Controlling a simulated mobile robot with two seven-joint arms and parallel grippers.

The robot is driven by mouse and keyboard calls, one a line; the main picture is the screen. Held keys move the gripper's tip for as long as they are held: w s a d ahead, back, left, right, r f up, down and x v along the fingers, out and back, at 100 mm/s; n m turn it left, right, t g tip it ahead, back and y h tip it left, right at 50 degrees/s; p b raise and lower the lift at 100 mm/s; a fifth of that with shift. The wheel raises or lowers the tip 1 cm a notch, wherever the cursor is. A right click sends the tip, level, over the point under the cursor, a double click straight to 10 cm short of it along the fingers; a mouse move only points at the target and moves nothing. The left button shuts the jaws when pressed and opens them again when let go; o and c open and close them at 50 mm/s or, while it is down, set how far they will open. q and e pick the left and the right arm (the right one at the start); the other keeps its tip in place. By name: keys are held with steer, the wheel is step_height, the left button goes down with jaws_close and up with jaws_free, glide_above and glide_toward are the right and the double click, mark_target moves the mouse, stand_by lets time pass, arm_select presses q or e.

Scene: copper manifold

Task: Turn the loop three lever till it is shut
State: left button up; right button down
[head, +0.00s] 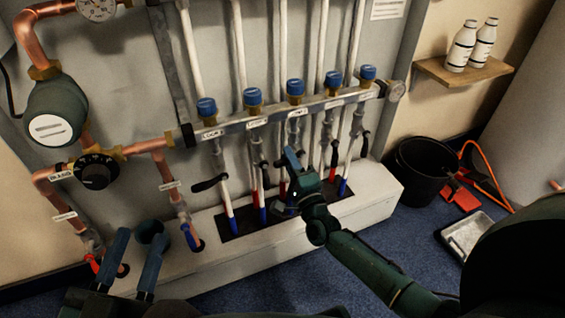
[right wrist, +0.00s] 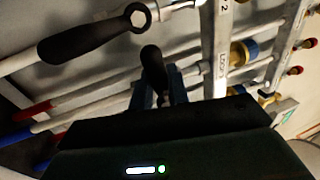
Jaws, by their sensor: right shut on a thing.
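The manifold bar (head: 262,122) carries a row of blue-capped valves. My right gripper (head: 292,158) is below the third cap (head: 295,87) in the head view. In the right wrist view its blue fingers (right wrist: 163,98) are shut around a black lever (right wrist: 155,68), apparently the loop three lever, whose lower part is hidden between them. In the head view my gripper hides most of that lever. A larger black lever (right wrist: 95,36) lies across the wrist view beside it, apart from the fingers. My left gripper (head: 134,262) is open and empty at the lower left.
The loop one lever (head: 210,183) sticks out sideways at the left; other levers (head: 334,152) stand close by on the right. Copper pipes and a black dial (head: 95,171) are at the left. A black bucket (head: 425,168) and a metal tray (head: 467,235) stand on the floor at right.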

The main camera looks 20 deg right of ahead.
steer(key=shift+r+m, duration=0.1)
steer(key=shift+m, duration=0.2)
steer(key=c, duration=1.4)
jaws_free()
